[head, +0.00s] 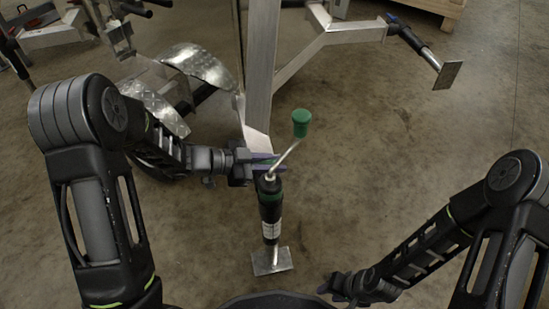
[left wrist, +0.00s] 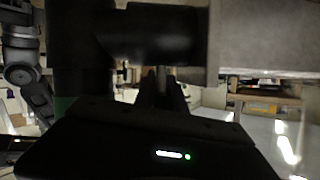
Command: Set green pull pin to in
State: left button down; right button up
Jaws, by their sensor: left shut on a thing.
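A black jack (head: 270,213) with a green band stands upright beside the aluminium frame. Its crank ends in a green knob (head: 301,123). My left gripper (head: 275,161) is at the top of the jack, by the frame post, its fingers pointing right. It is shut on the green pull pin, which is mostly hidden by the fingers; whether the pin is in or out cannot be told. In the left wrist view the fingers (left wrist: 162,88) are close together at a dark cylinder (left wrist: 150,35). My right gripper (head: 345,287) is low at the front, away from the jack; its opening is unclear.
The aluminium post (head: 262,65) rises behind the jack. A wheel with tread-plate fenders (head: 195,62) is left of it. The jack's foot plate (head: 282,265) is at the floor. Floor on the right is clear.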

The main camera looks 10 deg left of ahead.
pick_arm(q)
jog(key=shift+s+f, duration=0.1)
jog(key=shift+f, duration=0.2)
jog(key=c, duration=1.4)
grip_release()
jog(key=shift+r, duration=0.1)
jog(key=p+v, duration=0.2)
jog(key=v, duration=0.4)
jog(key=shift+a+r+p, duration=0.2)
jog(key=shift+a+p, duration=0.05)
jog(key=shift+p, duration=0.15)
jog(key=shift+s+a+r, duration=0.1)
jog(key=shift+s+a, duration=0.2)
jog(key=shift+a, duration=0.2)
